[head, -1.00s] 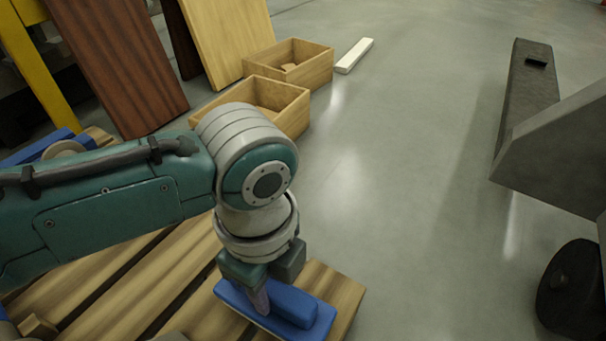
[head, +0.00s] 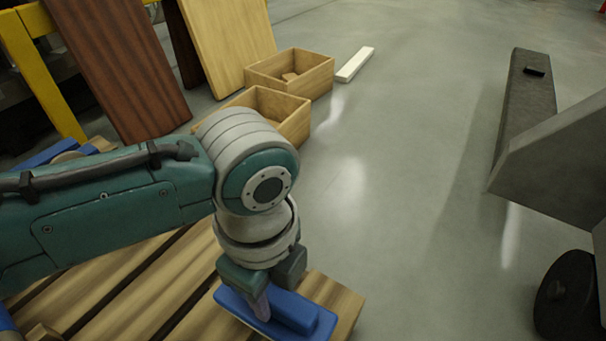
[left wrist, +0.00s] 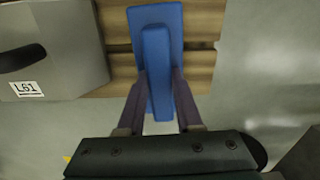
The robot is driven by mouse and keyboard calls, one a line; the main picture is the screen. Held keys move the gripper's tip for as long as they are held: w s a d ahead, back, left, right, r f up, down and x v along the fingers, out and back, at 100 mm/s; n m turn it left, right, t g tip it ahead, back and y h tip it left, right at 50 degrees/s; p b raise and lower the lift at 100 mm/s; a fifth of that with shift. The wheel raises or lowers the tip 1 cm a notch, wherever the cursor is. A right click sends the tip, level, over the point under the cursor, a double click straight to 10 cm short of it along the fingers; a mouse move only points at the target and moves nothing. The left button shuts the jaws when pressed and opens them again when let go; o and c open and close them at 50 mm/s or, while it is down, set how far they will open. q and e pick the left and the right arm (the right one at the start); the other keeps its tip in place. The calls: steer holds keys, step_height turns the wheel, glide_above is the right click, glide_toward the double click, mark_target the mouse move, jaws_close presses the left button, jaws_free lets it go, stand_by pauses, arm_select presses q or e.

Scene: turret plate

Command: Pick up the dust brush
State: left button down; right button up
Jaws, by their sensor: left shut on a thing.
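The dust brush (head: 302,313) is blue, with a flat base and a raised bar along it. It is at the end of the wooden pallet (head: 345,291), low in the head view. In the left wrist view the dust brush (left wrist: 160,62) points away between the two fingers. My left gripper (head: 262,303) is shut on its raised bar, as the left wrist view also shows at the fingers (left wrist: 158,90). I cannot tell whether the brush touches the pallet. My right gripper is not in view.
Two open wooden boxes (head: 300,118) and a white bar (head: 355,64) lie beyond the pallet. Boards (head: 118,70) lean behind my arm. A grey case (left wrist: 78,62) labelled L61 is beside the brush in the left wrist view.

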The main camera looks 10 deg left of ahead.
arm_select(q)
step_height(320, 180, up, 18)
steer(key=p, duration=1.3)
steer(key=c, duration=1.1)
jaws_free()
jaws_close()
